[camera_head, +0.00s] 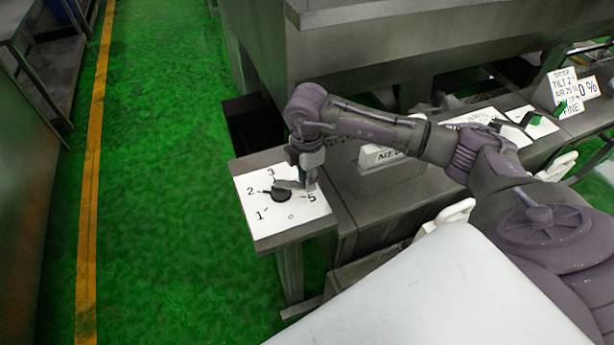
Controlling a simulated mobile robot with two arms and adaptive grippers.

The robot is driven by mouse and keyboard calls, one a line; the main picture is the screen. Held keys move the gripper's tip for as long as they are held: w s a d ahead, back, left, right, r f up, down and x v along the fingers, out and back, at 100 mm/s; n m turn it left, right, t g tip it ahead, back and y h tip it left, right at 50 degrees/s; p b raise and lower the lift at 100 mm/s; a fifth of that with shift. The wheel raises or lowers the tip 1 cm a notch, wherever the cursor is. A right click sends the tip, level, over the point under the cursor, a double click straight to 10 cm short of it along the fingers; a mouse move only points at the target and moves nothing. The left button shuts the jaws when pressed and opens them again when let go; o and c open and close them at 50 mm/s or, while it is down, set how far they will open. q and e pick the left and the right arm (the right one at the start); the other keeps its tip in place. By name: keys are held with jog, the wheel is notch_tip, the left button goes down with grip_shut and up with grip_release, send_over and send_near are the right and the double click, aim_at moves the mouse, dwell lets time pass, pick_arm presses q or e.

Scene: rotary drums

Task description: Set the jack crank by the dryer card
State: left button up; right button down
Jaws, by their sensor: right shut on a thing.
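The jack crank (282,195) is a dark hub with a grey arm on a white dial plate (262,219) at a small table's corner. The dial shows 1, 2, 3 and 5; the spot between 3 and 5 is covered by my gripper. A thin dark tip points left from the hub, roughly towards 2. My right gripper (306,184) points down and is shut on the crank's handle end, right of the hub. The dryer card (561,87) stands at the upper right; it seems to read TILT 2 and AIR 25. My left gripper is not in view.
A second card (587,88) reading 0 % and one reading FINE (572,106) stand by the dryer card. A white sign (377,157) is partly behind my right arm. A large grey trough (380,40) rises behind. Green floor lies free at left.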

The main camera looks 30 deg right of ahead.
jog(key=c, duration=0.9)
grip_release()
notch_tip(320, 180, up, 12)
jog(key=shift+r, duration=0.1)
